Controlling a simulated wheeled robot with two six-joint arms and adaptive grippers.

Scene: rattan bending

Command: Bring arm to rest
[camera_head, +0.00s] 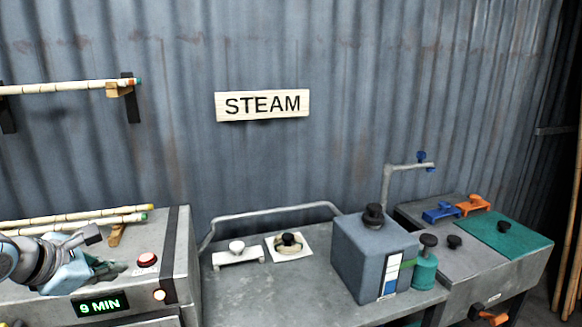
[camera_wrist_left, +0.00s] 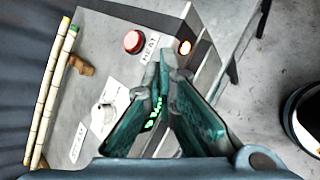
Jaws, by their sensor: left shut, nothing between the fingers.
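My left arm comes in from the left edge in the head view. Its teal left gripper (camera_head: 108,268) is over the top of the grey steam box (camera_head: 178,235), left of a red button (camera_head: 148,259). The left wrist view shows the finger pair (camera_wrist_left: 168,72) with tips together and nothing between them. Past the tips are the red button (camera_wrist_left: 134,41) marked HEAT, a lit orange lamp (camera_wrist_left: 184,47) and part of the green display, which the fingers partly cover. In the head view the display (camera_head: 100,305) reads "9 MIN". My right gripper is in neither view.
Bamboo-like poles (camera_head: 75,218) lie on a wooden rest behind the gripper. A grey bench (camera_head: 245,285) to the right holds a blue-grey tank (camera_head: 360,255) and a green bottle (camera_head: 425,270). A sink unit (camera_head: 480,270) stands further right. The corrugated wall carries a STEAM sign (camera_head: 262,105).

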